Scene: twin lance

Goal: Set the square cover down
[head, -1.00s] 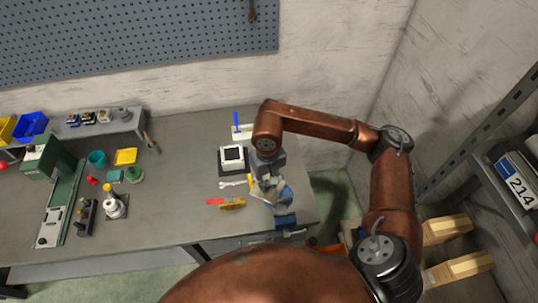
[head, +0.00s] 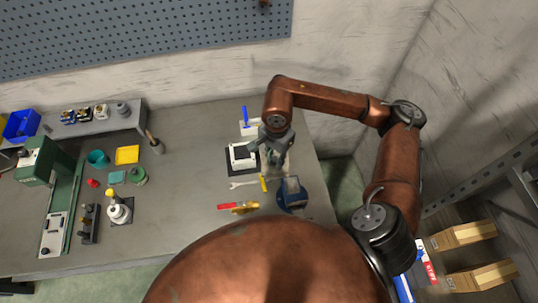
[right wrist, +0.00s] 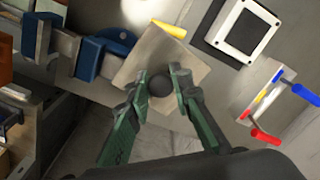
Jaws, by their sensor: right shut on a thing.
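The square cover (right wrist: 158,55) is a flat grey-beige plate with a round dark knob. In the right wrist view my right gripper (right wrist: 161,86) has its two green fingers shut on this knob. The plate sits turned like a diamond in the picture, and I cannot tell if it touches the bench. In the head view my right gripper (head: 274,152) is over the right part of the bench, just right of a white square frame (head: 243,155) on a dark mat. The frame also shows in the right wrist view (right wrist: 262,42). My left gripper is out of view.
A blue vise (head: 292,195) stands close in front of my right gripper. A yellow marker (right wrist: 168,29) lies beside the plate. A wrench (head: 243,184) and a red-and-yellow tool (head: 238,207) lie nearby. The bench's middle is clear.

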